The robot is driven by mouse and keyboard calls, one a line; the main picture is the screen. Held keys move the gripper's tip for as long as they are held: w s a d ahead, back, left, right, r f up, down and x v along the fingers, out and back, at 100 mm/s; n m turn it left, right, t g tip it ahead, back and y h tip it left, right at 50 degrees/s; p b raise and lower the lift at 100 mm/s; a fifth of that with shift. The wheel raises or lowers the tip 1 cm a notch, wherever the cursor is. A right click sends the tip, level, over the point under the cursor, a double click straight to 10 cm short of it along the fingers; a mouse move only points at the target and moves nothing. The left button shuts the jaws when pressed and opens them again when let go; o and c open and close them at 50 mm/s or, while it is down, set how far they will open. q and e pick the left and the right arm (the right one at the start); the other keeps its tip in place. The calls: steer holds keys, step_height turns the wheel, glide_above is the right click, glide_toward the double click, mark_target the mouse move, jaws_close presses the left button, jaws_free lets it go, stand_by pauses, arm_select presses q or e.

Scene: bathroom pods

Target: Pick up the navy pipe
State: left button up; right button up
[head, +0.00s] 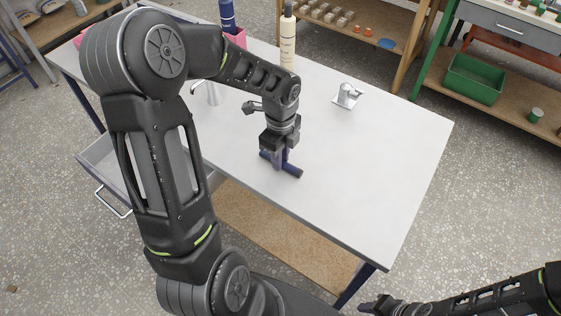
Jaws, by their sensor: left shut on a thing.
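The navy pipe (292,172) is at the front part of the white tabletop, near its front edge. It looks T-shaped, with a long part lying low and a short part rising from it. My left gripper (281,154) points down from above and is shut on the rising part. The gripper hides some of the pipe, and I cannot tell whether the pipe still touches the table. My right gripper (372,306) is at the bottom edge, low beside the table, away from the pipe; its jaws are too small to read.
On the white table (385,180) stand a chrome faucet (347,95), a second faucet (207,92), a cream bottle (287,40) and a navy cylinder (227,14) by a pink bin (237,38). The table's right part is clear. An open drawer (100,165) juts out at left.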

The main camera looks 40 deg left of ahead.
arm_select(q)
jaws_close()
step_height(320, 180, up, 10)
steer(key=b, duration=0.1)
stand_by(0.5)
